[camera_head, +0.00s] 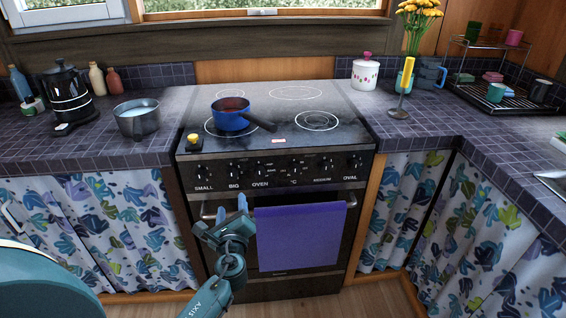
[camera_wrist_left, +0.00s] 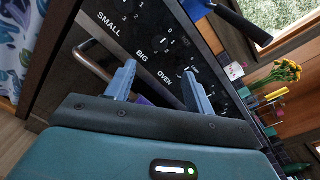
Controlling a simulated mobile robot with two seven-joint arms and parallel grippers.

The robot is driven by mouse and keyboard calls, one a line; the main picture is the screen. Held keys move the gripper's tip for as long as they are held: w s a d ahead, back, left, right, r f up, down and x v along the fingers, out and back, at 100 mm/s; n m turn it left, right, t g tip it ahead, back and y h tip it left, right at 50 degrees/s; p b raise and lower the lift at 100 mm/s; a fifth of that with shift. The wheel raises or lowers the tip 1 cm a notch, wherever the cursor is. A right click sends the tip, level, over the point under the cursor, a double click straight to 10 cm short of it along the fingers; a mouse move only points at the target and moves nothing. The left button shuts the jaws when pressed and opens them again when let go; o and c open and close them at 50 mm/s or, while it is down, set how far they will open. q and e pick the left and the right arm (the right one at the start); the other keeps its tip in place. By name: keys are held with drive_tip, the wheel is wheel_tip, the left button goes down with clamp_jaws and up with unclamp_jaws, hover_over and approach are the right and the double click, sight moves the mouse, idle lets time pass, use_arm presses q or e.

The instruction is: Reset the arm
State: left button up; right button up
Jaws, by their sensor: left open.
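My left gripper (camera_head: 231,206) is in front of the stove, near the left end of the oven door's handle and left of the purple towel (camera_head: 300,236). Its two blue fingers are apart and nothing shows between them. In the left wrist view the open fingers (camera_wrist_left: 158,85) point toward the stove's knob panel (camera_wrist_left: 155,45), with the oven handle (camera_wrist_left: 95,62) beyond the left finger. I cannot tell whether a finger touches the handle. My right gripper is in neither view.
A blue pan (camera_head: 231,115) with a dark handle sits on the stove top (camera_head: 275,105). A grey pot (camera_head: 137,121) and a black kettle (camera_head: 68,95) stand on the left counter. A dish rack (camera_head: 500,98) stands on the right counter. Floor shows below the oven.

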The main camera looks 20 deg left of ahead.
use_arm(q)
drive_tip(key=s+d+f+n+g+h+p, duration=0.25)
drive_tip(key=s+d+f+n+h, duration=0.35)
drive_tip(key=s+d+n, duration=0.3)
drive_tip(key=s+d+r+n+g+h+p, duration=0.2)
drive_tip(key=s+d+n+h, duration=0.4)
drive_tip(key=s+d+n, duration=0.4)
drive_tip(key=s+d+p, duration=0.1)
drive_tip(key=s+d, duration=0.2)
drive_tip(key=shift+n+h, duration=0.3)
drive_tip(key=shift+h, duration=0.1)
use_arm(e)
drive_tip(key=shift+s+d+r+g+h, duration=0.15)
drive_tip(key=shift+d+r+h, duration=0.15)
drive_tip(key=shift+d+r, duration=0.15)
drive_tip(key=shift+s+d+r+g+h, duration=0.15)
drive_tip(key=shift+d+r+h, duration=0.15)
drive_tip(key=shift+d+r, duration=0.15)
